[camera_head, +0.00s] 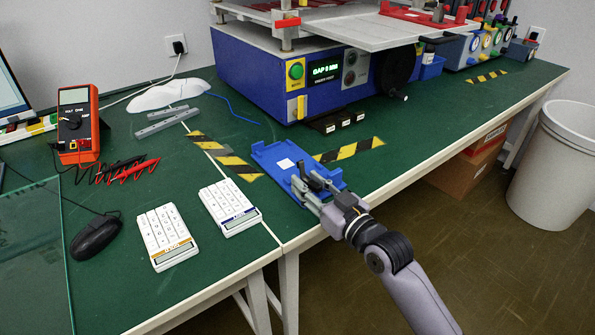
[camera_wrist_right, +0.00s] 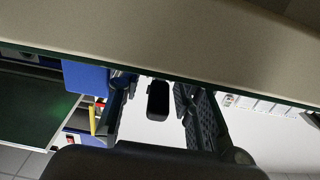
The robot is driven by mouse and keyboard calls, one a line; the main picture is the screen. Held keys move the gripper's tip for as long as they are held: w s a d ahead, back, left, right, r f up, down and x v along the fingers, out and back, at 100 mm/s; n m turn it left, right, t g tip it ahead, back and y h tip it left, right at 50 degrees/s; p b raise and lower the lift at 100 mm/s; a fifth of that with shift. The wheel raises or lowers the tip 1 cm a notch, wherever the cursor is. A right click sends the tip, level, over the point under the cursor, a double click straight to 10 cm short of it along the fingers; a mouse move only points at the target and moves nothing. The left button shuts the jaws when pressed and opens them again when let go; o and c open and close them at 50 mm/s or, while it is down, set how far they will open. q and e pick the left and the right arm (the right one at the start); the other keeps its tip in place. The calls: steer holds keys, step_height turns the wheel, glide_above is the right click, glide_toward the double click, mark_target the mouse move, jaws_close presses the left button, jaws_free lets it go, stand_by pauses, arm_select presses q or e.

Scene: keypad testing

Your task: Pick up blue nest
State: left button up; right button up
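The blue nest (camera_head: 267,154) is a shallow blue tray with a small white label, lying on the green table near its front edge in the head view. My right gripper (camera_head: 309,183) is over the nest's near right end and hides part of it. In the right wrist view the two fingers of my right gripper (camera_wrist_right: 155,110) stand apart, with a dark object visible between them. I cannot tell whether the fingers touch the nest. My left gripper is not in view.
Two white keypads (camera_head: 166,237) (camera_head: 229,207) lie left of the nest, with a black mouse (camera_head: 95,236) beyond them. A large blue machine (camera_head: 262,75) stands behind. A red multimeter (camera_head: 77,125) is at left. A white bin (camera_head: 556,163) stands on the floor at right.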

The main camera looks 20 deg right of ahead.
steer(key=shift+x, duration=0.85)
jaws_close()
